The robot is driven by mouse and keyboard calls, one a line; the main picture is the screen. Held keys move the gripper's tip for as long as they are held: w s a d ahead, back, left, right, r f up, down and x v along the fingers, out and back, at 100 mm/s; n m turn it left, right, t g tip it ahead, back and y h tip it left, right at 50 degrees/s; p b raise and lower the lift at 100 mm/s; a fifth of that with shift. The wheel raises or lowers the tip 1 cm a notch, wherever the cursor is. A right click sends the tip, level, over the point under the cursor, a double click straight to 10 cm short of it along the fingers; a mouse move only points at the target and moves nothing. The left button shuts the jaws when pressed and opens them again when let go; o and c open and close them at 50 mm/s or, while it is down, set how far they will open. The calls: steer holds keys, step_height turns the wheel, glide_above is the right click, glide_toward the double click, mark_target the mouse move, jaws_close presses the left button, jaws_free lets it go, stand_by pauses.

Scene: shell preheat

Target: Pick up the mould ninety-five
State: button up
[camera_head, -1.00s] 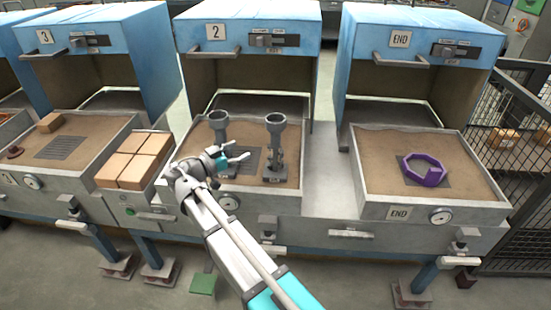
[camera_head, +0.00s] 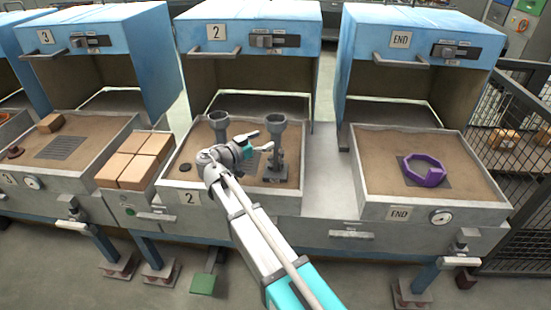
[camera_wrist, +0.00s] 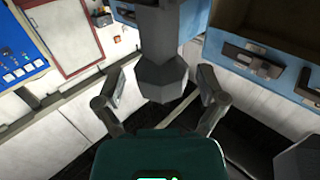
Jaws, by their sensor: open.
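Two grey moulds with flared, cup-like tops stand upright in the sand tray (camera_head: 172,181) marked 2. The right mould (camera_head: 277,125) is fully seen down to its base, apart from what my gripper covers. The left mould (camera_head: 219,119) is partly hidden behind my arm. I cannot read a ninety-five on either. My gripper (camera_head: 262,142) is open beside the right mould, on its left. In the wrist view a dark grey mould (camera_wrist: 161,78) shows between the two spread fingers of my gripper (camera_wrist: 160,90); contact cannot be made out.
Blue hoods with handles stand behind the trays. A purple octagonal ring (camera_head: 424,170) lies in the END tray (camera_head: 366,186) at right. Tan blocks (camera_head: 134,160) sit left of tray 2. A mesh fence (camera_head: 510,160) stands at far right.

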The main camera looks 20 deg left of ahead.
mark_target(272, 136)
steer(key=shift+x, duration=2.65)
steer(key=shift+f, duration=0.1)
jaws_close()
